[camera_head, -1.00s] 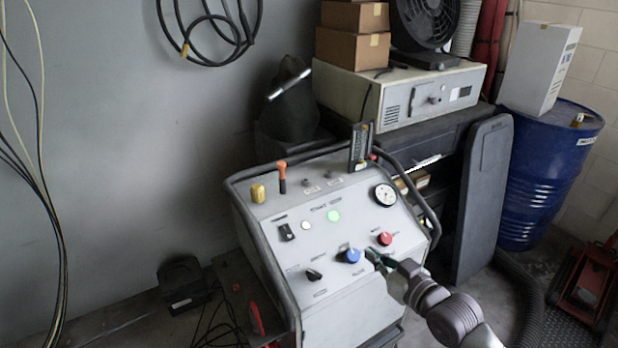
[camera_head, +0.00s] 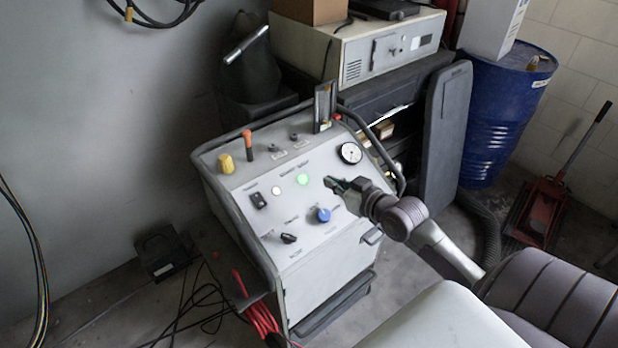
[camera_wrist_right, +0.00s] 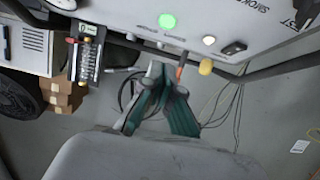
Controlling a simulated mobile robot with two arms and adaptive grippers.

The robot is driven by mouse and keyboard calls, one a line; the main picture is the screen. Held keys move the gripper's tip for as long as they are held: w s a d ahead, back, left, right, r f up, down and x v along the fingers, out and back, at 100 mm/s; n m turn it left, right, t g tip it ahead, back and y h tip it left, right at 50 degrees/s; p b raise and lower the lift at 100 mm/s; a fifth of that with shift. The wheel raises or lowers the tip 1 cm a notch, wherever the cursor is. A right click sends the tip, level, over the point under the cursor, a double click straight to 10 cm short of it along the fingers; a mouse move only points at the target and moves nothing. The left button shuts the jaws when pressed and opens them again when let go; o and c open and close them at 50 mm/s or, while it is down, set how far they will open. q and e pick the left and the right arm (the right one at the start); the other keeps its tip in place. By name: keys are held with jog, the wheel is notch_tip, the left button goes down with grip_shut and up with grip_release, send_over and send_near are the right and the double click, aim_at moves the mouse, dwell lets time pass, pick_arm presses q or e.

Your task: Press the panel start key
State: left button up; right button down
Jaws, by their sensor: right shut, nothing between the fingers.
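The sloped grey control panel (camera_head: 303,231) carries a lit green round button (camera_head: 304,179) and a small whitish button (camera_head: 277,190) left of it. Labels are too small to read, so I cannot tell which is the start key. My right gripper (camera_head: 331,184) is shut and empty, its tip just right of the green button; contact cannot be told. In the right wrist view the green button (camera_wrist_right: 168,21) and whitish button (camera_wrist_right: 209,40) lie beyond the teal fingers (camera_wrist_right: 168,82). My left gripper is not in view.
Nearby on the panel are a blue knob (camera_head: 323,215), a black selector (camera_head: 288,238), a black rocker switch (camera_head: 258,200), a gauge (camera_head: 349,153), a yellow knob (camera_head: 225,163) and an orange-handled lever (camera_head: 247,143). A tubular rail (camera_head: 243,225) edges the panel.

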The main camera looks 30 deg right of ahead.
jog(key=p, duration=0.1)
send_near(301, 175)
jog(key=w, duration=0.1)
jog(key=w+r, duration=0.1)
jog(key=w, duration=0.1)
jog(key=w+r, duration=0.1)
jog(key=shift+w+a+r, duration=0.1)
jog(key=shift+w+a, duration=0.05)
jog(key=shift+a, duration=0.05)
jog(key=shift+w+f, duration=0.3)
jog(key=shift+f, duration=0.3)
jog(key=shift+w+f, duration=0.3)
jog(key=shift+f, duration=0.3)
jog(key=shift+w+f, duration=0.3)
jog(key=shift+f, duration=0.35)
jog(key=shift+f, duration=0.1)
